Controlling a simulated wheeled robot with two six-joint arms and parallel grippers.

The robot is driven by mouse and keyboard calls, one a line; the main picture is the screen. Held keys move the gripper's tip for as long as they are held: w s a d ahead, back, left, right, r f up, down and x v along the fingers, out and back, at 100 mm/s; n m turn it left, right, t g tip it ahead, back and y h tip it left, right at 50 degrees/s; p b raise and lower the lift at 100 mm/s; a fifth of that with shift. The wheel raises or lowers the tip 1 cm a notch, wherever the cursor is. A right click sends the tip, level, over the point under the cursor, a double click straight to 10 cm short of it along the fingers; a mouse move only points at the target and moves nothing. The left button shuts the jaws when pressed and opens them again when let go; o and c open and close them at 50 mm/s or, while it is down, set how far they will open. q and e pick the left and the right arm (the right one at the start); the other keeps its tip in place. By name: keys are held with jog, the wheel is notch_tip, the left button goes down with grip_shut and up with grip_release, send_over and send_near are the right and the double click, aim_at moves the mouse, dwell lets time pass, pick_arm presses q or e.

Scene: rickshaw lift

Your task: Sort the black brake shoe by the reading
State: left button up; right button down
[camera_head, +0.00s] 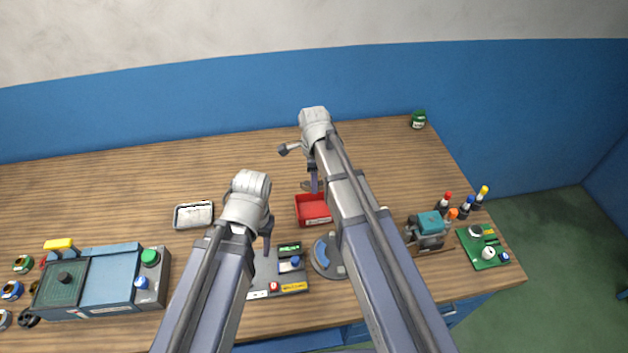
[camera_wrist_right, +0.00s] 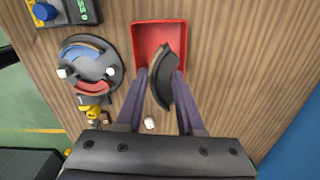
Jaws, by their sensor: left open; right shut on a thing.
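The black brake shoe (camera_wrist_right: 167,68), a curved dark piece, is between the fingers of my right gripper (camera_wrist_right: 164,80) in the right wrist view. My right gripper is shut on it, over the red bin (camera_wrist_right: 145,31). In the head view my right gripper (camera_head: 313,182) is just above the red bin (camera_head: 314,222); the shoe is hardly discernible there. My left gripper (camera_head: 267,238) is open and empty, pointing down over the grey tester (camera_head: 262,273), which has a small green display (camera_head: 289,248). The display also shows in the right wrist view (camera_wrist_right: 84,10), too small to read surely.
A round stand with blue and red arcs (camera_wrist_right: 88,62) is beside the red bin. A metal tray (camera_head: 193,215) lies left of my left gripper. A blue-grey box (camera_head: 108,280) stands at left. A teal-topped machine (camera_head: 428,228) and bottles are at right.

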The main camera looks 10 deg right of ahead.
pick_arm(q)
jog(key=shift+f, duration=0.15)
pick_arm(e)
jog(key=shift+f, duration=0.1)
pick_arm(q)
notch_tip(320, 180, down, 6)
jog(key=b, duration=0.6)
jog(key=shift+f, duration=0.15)
pick_arm(e)
notch_tip(320, 180, down, 6)
jog(key=shift+f, duration=0.15)
pick_arm(q)
jog(key=shift+f+b, duration=0.4)
jog(key=shift+b, duration=0.25)
pick_arm(e)
jog(key=shift+f, duration=0.4)
dwell(0.6)
jog(key=shift+c, duration=2.2)
grip_release()
jog(key=shift+o, duration=0.2)
jog(key=o, duration=0.4)
jog(key=shift+c, duration=0.2)
pick_arm(q)
jog(key=shift+r, duration=0.1)
